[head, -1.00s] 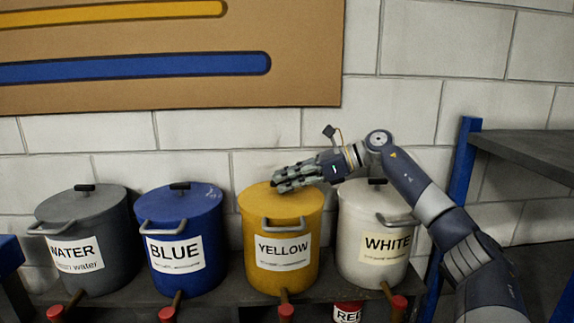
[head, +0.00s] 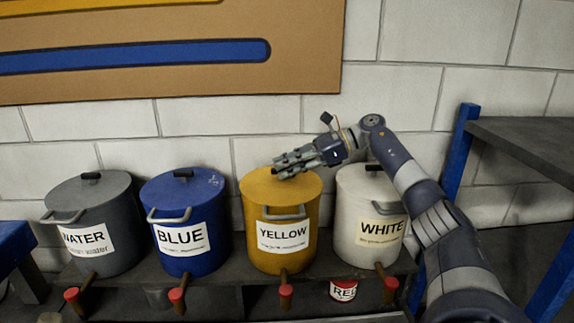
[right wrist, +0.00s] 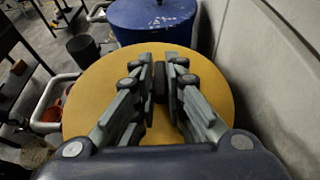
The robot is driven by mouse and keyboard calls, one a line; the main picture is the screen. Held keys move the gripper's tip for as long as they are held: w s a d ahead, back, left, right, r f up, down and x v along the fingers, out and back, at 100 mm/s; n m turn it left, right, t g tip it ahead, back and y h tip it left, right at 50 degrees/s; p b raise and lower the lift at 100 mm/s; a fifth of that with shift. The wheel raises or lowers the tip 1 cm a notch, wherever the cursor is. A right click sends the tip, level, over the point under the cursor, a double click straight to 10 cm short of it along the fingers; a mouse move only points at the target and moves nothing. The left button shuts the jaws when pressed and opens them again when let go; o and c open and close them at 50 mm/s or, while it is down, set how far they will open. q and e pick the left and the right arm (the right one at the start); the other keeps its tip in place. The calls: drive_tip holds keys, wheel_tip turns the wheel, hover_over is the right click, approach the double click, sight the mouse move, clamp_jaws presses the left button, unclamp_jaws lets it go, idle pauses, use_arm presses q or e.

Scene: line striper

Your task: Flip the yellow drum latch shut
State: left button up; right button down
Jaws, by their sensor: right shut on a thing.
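The yellow drum (head: 281,235) stands on the dark shelf, third from the left, with a "YELLOW" label and a grey bar handle on its front. My right gripper (head: 283,166) reaches in from the right, low over the drum's lid. In the right wrist view the two fingers of my right gripper (right wrist: 160,60) are shut on a small black latch (right wrist: 159,82) at the middle of the round yellow lid (right wrist: 90,90). In the head view the fingers hide this latch. My left gripper is not in view.
A white drum (head: 368,225) stands close on the right, under my right arm. A blue drum (head: 186,225) and a grey water drum (head: 90,235) stand to the left. Red-tipped taps (head: 286,290) stick out below. A blue-framed rack (head: 462,150) is at the right.

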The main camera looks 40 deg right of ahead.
drive_tip(key=c, duration=1.6)
unclamp_jaws()
drive_tip(key=shift+c, duration=0.2)
drive_tip(key=shift+s+d, duration=0.1)
drive_tip(key=shift+d, duration=0.05)
drive_tip(key=v, duration=1.1)
drive_tip(key=shift+s+d+r, duration=0.2)
drive_tip(key=shift+d, duration=0.05)
